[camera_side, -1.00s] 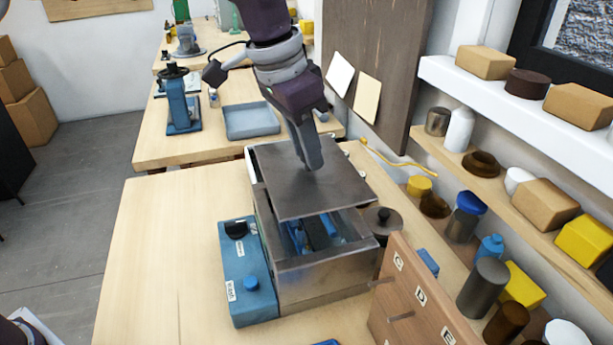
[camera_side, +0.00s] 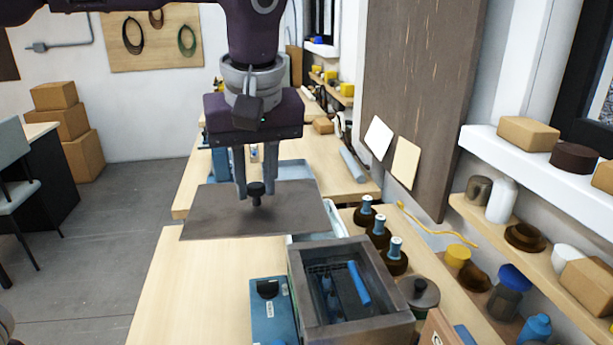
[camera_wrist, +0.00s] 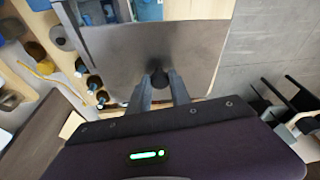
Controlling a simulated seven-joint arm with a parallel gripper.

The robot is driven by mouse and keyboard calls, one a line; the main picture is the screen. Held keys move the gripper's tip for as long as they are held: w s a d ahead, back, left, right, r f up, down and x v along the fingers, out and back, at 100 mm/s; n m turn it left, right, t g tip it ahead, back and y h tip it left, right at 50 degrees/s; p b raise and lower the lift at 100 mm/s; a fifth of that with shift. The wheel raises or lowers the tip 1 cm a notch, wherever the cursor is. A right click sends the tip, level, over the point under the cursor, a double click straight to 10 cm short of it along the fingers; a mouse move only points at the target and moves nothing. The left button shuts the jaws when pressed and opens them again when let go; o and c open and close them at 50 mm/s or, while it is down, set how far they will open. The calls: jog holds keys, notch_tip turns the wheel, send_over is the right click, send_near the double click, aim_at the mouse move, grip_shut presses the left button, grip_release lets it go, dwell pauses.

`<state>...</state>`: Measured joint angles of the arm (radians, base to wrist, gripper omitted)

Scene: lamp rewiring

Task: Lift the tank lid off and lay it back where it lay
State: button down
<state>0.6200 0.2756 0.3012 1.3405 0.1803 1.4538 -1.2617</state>
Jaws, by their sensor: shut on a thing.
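The tank lid (camera_side: 205,212) is a flat grey metal plate with a black knob (camera_side: 256,190). My gripper (camera_side: 255,188) is shut on the knob and holds the lid level in the air, left of and behind the tank in the side view. The tank (camera_side: 350,325) is an open grey metal box with blue parts inside. In the wrist view the lid (camera_wrist: 195,45) spreads out beyond my gripper (camera_wrist: 160,82), with the knob between the fingertips. The lid covers part of the bench and floor below it.
A blue control box (camera_side: 270,312) stands against the tank's left side. Several dark bottles (camera_side: 378,232) with pale tops stand behind the tank. A dark round pot (camera_side: 419,293) is at its right. The bench (camera_side: 190,285) is bare to the left.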

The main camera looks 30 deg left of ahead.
aim_at(201, 208)
jog(key=s+a+n+g, duration=0.1)
jog(key=n, duration=0.2)
jog(key=s+a+n, duration=0.2)
jog(key=n, duration=0.1)
jog(key=s+a+n+g, duration=0.1)
jog(key=s+a+n, duration=0.1)
jog(key=n, duration=0.1)
jog(key=shift+s+r+g+y, duration=0.1)
jog(key=shift+g+y, duration=0.2)
jog(key=s+a+n+g+h, duration=0.15)
jog(key=s+a+n, duration=0.35)
jog(key=n, duration=0.5)
jog(key=shift+g, duration=0.25)
jog(key=shift+s+d+f, duration=0.15)
jog(key=shift+f, duration=3.65)
jog(key=shift+s+d+f, duration=0.1)
jog(key=shift+s+f, duration=0.05)
jog(key=shift+f, duration=3.7)
jog(key=shift+s+d+f, duration=0.15)
jog(key=shift+f, duration=3.65)
jog(key=shift+f, duration=2)
jog(key=shift+f, duration=0.25)
jog(key=c, duration=1.1)
grip_release()
jog(key=shift+c, duration=0.2)
jog(key=shift+o, duration=0.2)
